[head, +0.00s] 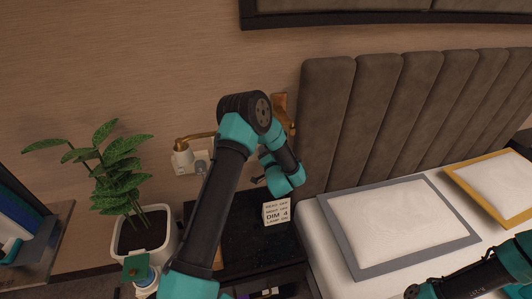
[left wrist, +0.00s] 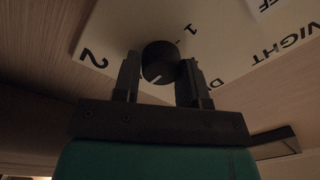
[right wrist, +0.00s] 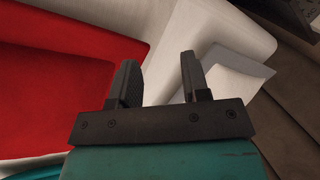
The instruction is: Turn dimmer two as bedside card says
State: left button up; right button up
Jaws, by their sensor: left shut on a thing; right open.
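The dimmer knob (left wrist: 158,60) is a round black knob with a white mark on its lower face in the left wrist view. It sits on a pale panel (left wrist: 225,50) printed with 1, 2, NIGHT and other partly hidden words. My left gripper (left wrist: 160,72) is shut on the knob, one finger on each side. In the head view my left arm hides the panel and knob. The bedside card (head: 277,212) stands upright on the dark nightstand; its large line reads DIM 4, and the smaller lines are hard to read. My right gripper (right wrist: 160,78) is open and empty.
A potted plant (head: 130,235) stands further left. The bed, with a grey-edged pillow (head: 400,225) and a padded headboard (head: 400,100), fills the right. The right wrist view shows a red surface (right wrist: 60,90).

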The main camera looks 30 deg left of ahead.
pick_arm(q)
jog(key=o, duration=0.9)
jog(key=shift+s+d, duration=0.1)
jog(key=shift+s, duration=0.05)
jog(key=v, duration=1.7)
